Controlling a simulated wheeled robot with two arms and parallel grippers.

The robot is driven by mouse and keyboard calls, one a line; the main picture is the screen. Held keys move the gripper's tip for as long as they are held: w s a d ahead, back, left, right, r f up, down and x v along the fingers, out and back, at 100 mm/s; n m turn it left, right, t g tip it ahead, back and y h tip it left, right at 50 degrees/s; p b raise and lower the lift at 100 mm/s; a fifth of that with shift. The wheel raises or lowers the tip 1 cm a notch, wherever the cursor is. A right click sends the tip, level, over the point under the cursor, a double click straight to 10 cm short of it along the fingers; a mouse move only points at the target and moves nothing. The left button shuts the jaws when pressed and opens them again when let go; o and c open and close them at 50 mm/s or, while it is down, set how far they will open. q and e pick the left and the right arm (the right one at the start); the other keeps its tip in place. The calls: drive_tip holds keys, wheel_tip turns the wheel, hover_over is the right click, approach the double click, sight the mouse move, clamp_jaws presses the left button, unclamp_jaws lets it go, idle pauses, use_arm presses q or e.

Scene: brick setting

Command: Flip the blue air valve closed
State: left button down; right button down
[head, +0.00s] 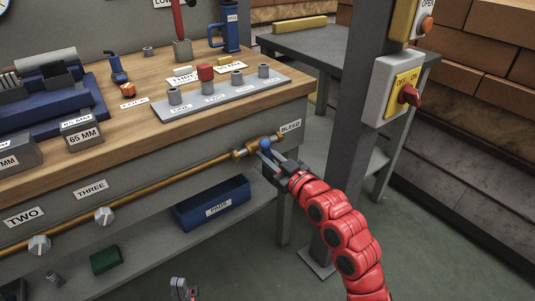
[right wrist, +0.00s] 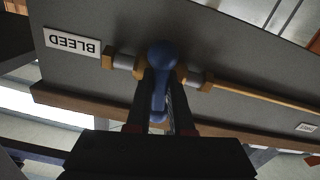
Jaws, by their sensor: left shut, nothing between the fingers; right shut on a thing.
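The blue air valve handle (head: 265,145) sits on a brass pipe (head: 170,184) at the bench front, beside the BLEED label (head: 290,127). My right gripper (head: 272,160) is at the valve. In the right wrist view the blue handle (right wrist: 161,75) stands between the dark fingers of my right gripper (right wrist: 165,105), which are shut on it. The handle points out from the pipe toward the gripper; its exact turn angle is hard to tell. The fingers hide its sides.
A blue PADS bin (head: 213,205) stands on the lower shelf. Floor right of my arm is clear.

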drive_tip(key=shift+m+p, duration=0.6)
drive_tip(key=shift+m, duration=0.5)
drive_tip(key=c, duration=0.8)
unclamp_jaws()
drive_tip(key=shift+s, duration=0.1)
drive_tip(key=p+v, duration=0.1)
drive_tip(key=v, duration=1.6)
drive_tip(key=shift+p, duration=0.3)
drive_tip(key=shift+d, duration=0.1)
